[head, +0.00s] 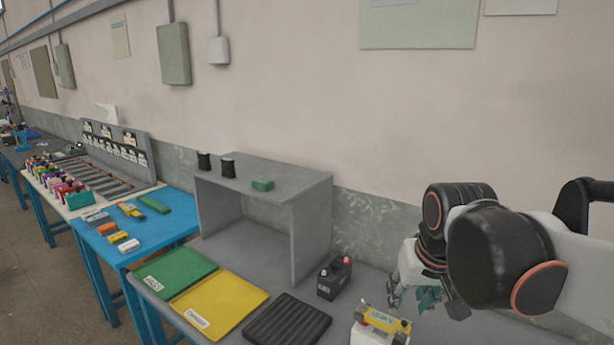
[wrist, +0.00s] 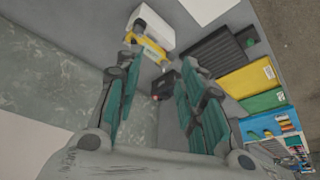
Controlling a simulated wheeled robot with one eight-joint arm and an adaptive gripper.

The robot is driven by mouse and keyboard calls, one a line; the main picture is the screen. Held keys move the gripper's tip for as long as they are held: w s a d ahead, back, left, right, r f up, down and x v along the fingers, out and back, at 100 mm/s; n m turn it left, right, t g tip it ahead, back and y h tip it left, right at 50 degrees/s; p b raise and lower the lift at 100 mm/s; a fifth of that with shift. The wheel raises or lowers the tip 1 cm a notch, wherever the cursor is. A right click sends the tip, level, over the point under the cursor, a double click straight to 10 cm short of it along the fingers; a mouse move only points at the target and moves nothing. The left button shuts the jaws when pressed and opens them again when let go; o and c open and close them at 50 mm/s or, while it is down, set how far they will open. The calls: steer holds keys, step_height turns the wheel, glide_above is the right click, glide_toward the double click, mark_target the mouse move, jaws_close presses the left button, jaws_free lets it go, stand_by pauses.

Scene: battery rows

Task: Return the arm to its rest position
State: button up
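My arm (head: 500,250) is folded in at the right of the head view. My gripper (head: 428,296) hangs above the right part of the grey bench, partly hidden by my own arm. In the wrist view, my gripper (wrist: 160,80) has its teal-padded fingers spread wide apart, with nothing between them. The bench and its objects lie beyond the fingers.
A black battery (head: 334,278) and a white and yellow device (head: 380,326) stand on the bench below my gripper. A black ribbed mat (head: 287,320), a yellow tray (head: 219,304) and a green tray (head: 176,271) lie leftward. A grey shelf (head: 312,230) stands behind.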

steer(key=s+d+f+t, duration=0.1)
steer(key=s+f, duration=0.4)
steer(key=s, duration=0.6)
steer(key=shift+s+n+t+b, duration=0.25)
steer(key=shift+n+t+b, duration=0.15)
steer(key=shift+t, duration=0.5)
